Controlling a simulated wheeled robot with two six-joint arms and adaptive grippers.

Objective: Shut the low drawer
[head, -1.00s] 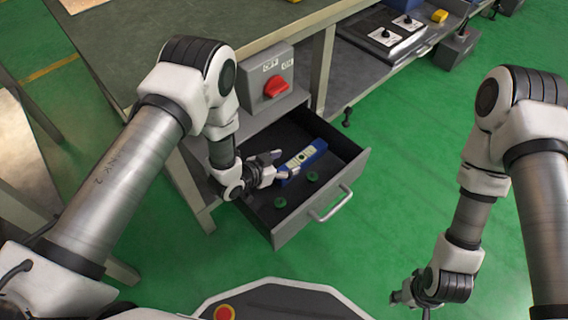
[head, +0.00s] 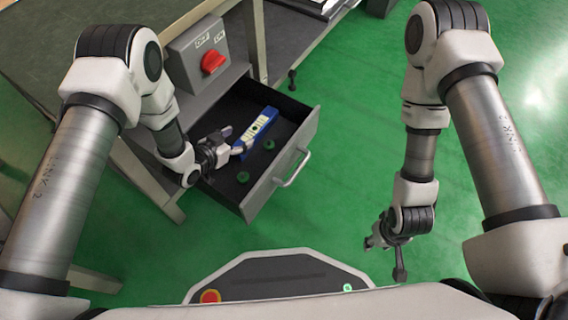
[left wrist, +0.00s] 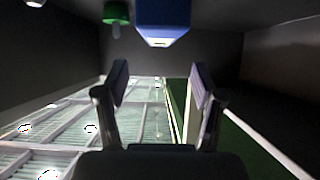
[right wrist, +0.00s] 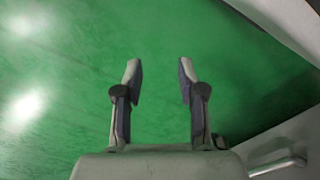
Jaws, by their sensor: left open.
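The low drawer (head: 262,187) is pulled open below the bench, with a bar handle (head: 292,168) on its grey front. My left gripper (head: 232,142) is over the inside of the drawer near its left side, close to the blue object. It is open and empty; its two fingers (left wrist: 160,85) stand apart in the left wrist view. My right gripper (head: 385,240) hangs over the green floor, to the right of the drawer and away from it. Its fingers (right wrist: 160,80) are apart with nothing between them.
A blue level-like object (head: 258,128) and two green pieces (head: 243,177) lie in the drawer. A grey box with a red switch (head: 212,61) is above it. A bench leg (head: 254,40) stands behind. The floor in front and to the right is clear.

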